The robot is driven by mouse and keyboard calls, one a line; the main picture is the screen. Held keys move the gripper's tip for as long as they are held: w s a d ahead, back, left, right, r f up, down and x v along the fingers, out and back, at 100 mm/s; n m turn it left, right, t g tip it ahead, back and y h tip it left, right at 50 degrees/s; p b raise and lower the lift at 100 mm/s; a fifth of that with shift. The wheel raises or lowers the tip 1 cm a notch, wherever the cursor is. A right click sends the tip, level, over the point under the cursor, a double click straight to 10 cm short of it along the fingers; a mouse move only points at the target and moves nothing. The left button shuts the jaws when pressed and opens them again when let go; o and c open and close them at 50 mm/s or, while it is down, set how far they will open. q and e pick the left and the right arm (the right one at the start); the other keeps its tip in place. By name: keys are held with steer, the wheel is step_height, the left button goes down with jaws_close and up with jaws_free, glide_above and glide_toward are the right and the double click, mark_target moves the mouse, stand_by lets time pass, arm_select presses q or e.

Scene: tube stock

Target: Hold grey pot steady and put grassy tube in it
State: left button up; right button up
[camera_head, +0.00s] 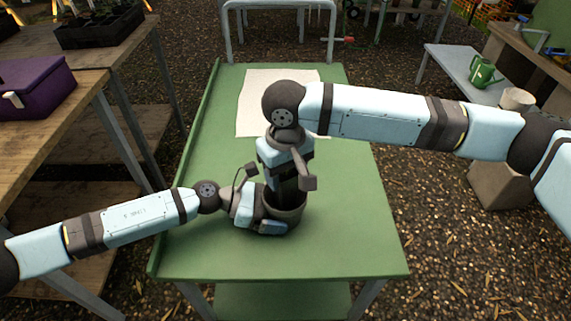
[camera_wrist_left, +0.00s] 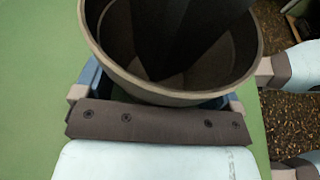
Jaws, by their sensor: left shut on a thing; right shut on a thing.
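The grey pot (camera_head: 293,213) stands on the green table, partly covered by my arms. In the left wrist view its round rim and dark inside (camera_wrist_left: 170,92) fill the top. My left gripper (camera_head: 272,222) is low beside the pot and shut on its wall. My right gripper (camera_head: 287,190) points down over the pot's mouth, shut, with its end at or just inside the rim. The grassy tube in it is hidden by the gripper and pot; only a dark shape shows inside the pot, and I cannot tell whether it touches the bottom.
The green table (camera_head: 345,245) is clear at the front and right. A pale sheet (camera_head: 257,95) lies at its back. A wooden bench with a purple box (camera_head: 35,85) stands left. A grey bench with a green watering can (camera_head: 484,72) stands back right.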

steer(key=shift+f, duration=2.15)
steer(key=o, duration=1.1)
steer(key=shift+c, duration=0.2)
steer(key=shift+r, duration=0.1)
step_height(320, 180, up, 12)
steer(key=shift+f, duration=0.1)
arm_select(q)
steer(key=o, duration=0.5)
steer(key=shift+c, duration=0.2)
steer(key=shift+a, duration=0.15)
steer(key=v, duration=1.1)
steer(key=shift+a+r, duration=0.25)
steer(key=shift+a, duration=0.1)
